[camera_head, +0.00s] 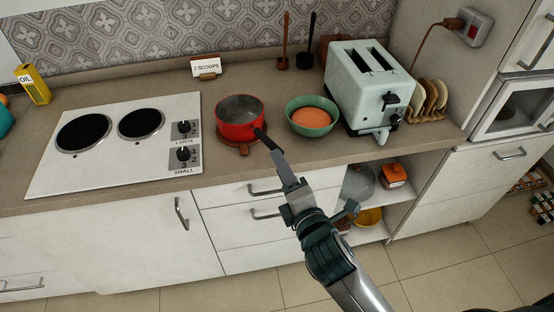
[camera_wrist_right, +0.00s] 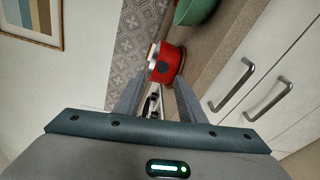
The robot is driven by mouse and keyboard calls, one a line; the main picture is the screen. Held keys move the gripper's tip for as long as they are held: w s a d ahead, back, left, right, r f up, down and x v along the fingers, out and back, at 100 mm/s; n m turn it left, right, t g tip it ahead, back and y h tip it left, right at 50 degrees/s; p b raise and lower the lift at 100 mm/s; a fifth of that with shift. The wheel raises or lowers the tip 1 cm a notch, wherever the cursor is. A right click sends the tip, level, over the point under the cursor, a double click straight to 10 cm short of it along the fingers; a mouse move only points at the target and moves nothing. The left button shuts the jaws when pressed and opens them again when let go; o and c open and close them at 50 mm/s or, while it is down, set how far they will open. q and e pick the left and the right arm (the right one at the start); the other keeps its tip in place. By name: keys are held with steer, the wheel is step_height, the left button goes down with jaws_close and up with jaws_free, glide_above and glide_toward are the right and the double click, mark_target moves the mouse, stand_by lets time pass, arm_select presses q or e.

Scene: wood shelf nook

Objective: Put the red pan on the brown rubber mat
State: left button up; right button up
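The red pan (camera_head: 239,126) stands upright on the counter, right of the cooktop, and it also shows in the right wrist view (camera_wrist_right: 168,64). Its black handle (camera_head: 266,138) points toward the front right. A round brown mat (camera_head: 232,149) shows under the pan's front edge; the pan appears to rest on it, covering most of it. My right gripper (camera_head: 279,160) is at the handle's end, in front of the counter. In the wrist view its fingers (camera_wrist_right: 161,92) are apart, with the handle end seen between them; contact is not clear. My left gripper is not in view.
A green bowl (camera_head: 308,130) with orange contents stands close right of the pan, then a mint toaster (camera_head: 350,80). The white cooktop (camera_head: 112,165) is on the left. A "2 scoops" card (camera_head: 206,66) stands behind. Drawer handles (camera_head: 265,190) lie below my right gripper.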

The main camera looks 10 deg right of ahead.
steer(key=shift+s, duration=0.25)
stand_by(0.6)
